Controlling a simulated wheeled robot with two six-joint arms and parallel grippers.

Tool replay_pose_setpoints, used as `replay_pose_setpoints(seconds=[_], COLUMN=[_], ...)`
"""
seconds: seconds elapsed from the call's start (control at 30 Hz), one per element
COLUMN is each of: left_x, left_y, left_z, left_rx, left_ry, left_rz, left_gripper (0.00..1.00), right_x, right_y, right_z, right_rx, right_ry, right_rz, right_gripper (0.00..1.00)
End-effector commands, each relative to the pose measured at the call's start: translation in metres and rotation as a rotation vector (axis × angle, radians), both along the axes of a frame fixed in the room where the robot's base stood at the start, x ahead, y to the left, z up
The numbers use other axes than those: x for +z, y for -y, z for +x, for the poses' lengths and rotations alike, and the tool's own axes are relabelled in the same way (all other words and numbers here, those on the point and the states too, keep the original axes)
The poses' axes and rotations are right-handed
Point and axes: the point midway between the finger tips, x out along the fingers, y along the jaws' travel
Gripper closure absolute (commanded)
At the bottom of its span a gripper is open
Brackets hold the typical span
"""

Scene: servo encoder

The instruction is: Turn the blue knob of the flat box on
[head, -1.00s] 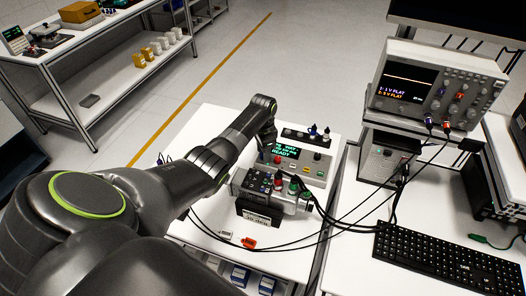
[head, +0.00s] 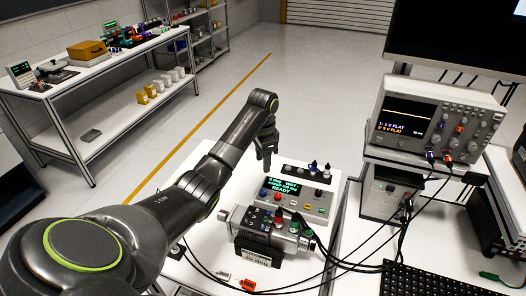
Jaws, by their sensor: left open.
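The flat grey box (head: 322,208) sits on the white bench, with a lit green display (head: 283,186) whose last line reads READY. Small coloured controls are on its top face. A small blue one, seemingly the blue knob (head: 263,193), is at its left end, close to a red one. Its turned position is too small to tell. My left gripper (head: 266,165) points down above the box's back left corner, apart from the knob. It is open and holds nothing that I can see. My right gripper is not in view.
A silver motor unit (head: 250,222) with red and green plugs and black cables stands just in front of the box. A dark strip with small pegs (head: 305,172) lies behind it.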

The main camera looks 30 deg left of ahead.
Motion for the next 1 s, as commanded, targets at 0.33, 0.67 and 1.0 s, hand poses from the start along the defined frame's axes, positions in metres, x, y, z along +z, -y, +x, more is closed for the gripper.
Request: replay_pose_setpoints(seconds=[0.33, 0.67, 1.0], left_x=[0.042, 0.043, 0.043], left_y=[0.0, 0.0, 0.0], left_z=[0.0, 0.0, 0.0], left_rx=[0.0, 0.0, 0.0], left_ry=[-0.001, 0.0, 0.0], left_rz=[-0.001, 0.0, 0.0], left_gripper=[0.56, 0.56, 0.56], right_x=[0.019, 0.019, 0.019], right_y=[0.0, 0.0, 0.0], right_z=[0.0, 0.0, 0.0], right_rx=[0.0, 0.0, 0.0], right_ry=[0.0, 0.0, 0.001], right_rz=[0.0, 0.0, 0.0], right_gripper=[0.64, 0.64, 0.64])
